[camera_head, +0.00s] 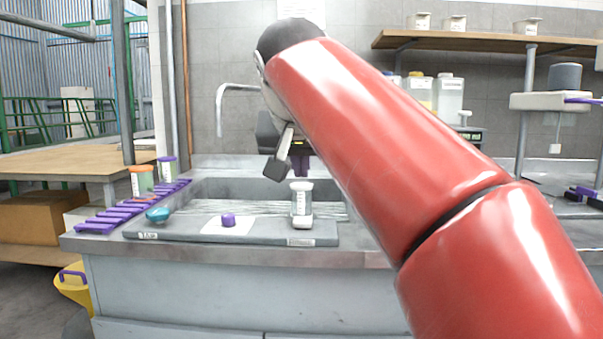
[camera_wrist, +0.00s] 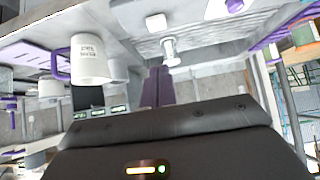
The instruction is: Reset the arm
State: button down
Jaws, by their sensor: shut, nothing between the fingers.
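My gripper (camera_head: 300,168) hangs over the sink behind the red arm. Its two purple fingers are pressed together with nothing between them. The wrist view also shows the closed fingers (camera_wrist: 158,75) at the middle, pointing toward a jar. Part of the wrist is hidden by the arm in the head view.
A purple cap (camera_head: 228,219) sits on a white sheet on the grey board (camera_head: 180,236). A teal item (camera_head: 158,214), purple rack (camera_head: 128,208) and two capped jars stand at left. A wooden shelf (camera_head: 480,41) is at upper right. A white mug (camera_wrist: 90,60) shows in the wrist view.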

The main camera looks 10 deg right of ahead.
dwell(0.3)
jog(key=s+f+n+g+y, duration=0.1)
jog(key=s+f, duration=0.6)
jog(key=f, duration=0.4)
jog(key=s+d+f+n+g, duration=0.1)
jog(key=s+f, duration=0.5)
jog(key=f, duration=0.6)
jog(key=s+f+n+g+y, duration=0.1)
jog(key=s+f, duration=0.6)
jog(key=f, duration=0.4)
jog(key=shift+s+d+f+n+y, duration=0.2)
jog(key=shift+s+d+n+y, duration=0.05)
jog(key=shift+s+n+y, duration=0.1)
